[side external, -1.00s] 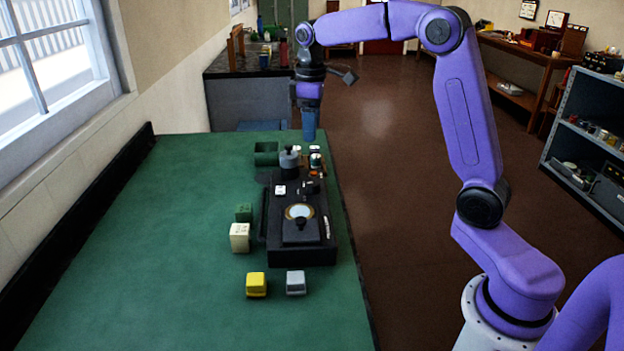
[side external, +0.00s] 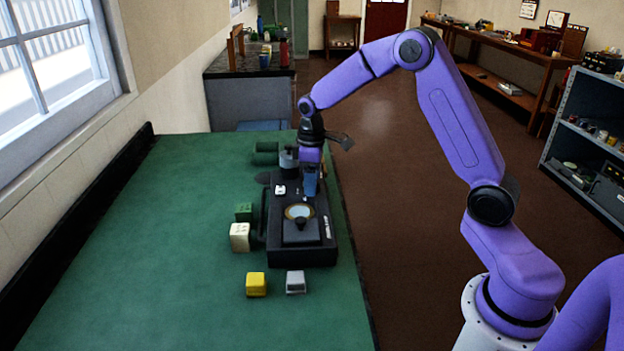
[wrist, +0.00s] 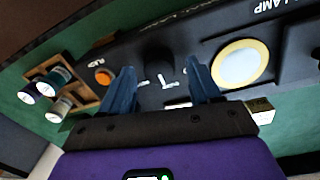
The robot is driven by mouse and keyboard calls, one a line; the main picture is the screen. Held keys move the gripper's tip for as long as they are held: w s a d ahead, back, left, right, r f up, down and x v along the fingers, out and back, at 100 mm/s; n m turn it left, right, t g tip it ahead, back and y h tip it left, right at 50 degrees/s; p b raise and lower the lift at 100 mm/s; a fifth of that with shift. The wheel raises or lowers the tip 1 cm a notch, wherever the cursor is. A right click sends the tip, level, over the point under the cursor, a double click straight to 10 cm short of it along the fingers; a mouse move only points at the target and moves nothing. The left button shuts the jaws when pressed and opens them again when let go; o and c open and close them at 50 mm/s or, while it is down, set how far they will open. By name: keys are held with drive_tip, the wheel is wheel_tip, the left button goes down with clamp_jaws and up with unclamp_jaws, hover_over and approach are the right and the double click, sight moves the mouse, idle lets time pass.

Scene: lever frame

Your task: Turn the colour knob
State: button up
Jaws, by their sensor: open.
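My gripper (side external: 310,190) is low over the far half of the box. In the wrist view its open fingers (wrist: 160,76) sit either side of the knob in the picture; contact cannot be told. In the side view the fingers hide the knob.
An orange button (wrist: 102,76) and a wooden rack of small jars (wrist: 88,100) lie left of the fingers in the wrist view. A grey cylinder (side external: 288,158) stands near my gripper. Green, cream, yellow (side external: 256,284) and grey blocks surround the box. The table's left is clear.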

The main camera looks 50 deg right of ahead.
drive_tip(key=shift+f, duration=0.1)
drive_tip(key=c, duration=1)
drive_tip(key=shift+c, duration=0.2)
drive_tip(key=shift+m, duration=0.3)
drive_tip(key=m, duration=0.4)
drive_tip(key=shift+w, duration=0.1)
drive_tip(key=m, duration=0.5)
drive_tip(key=shift+d, duration=0.1)
drive_tip(key=o, duration=1)
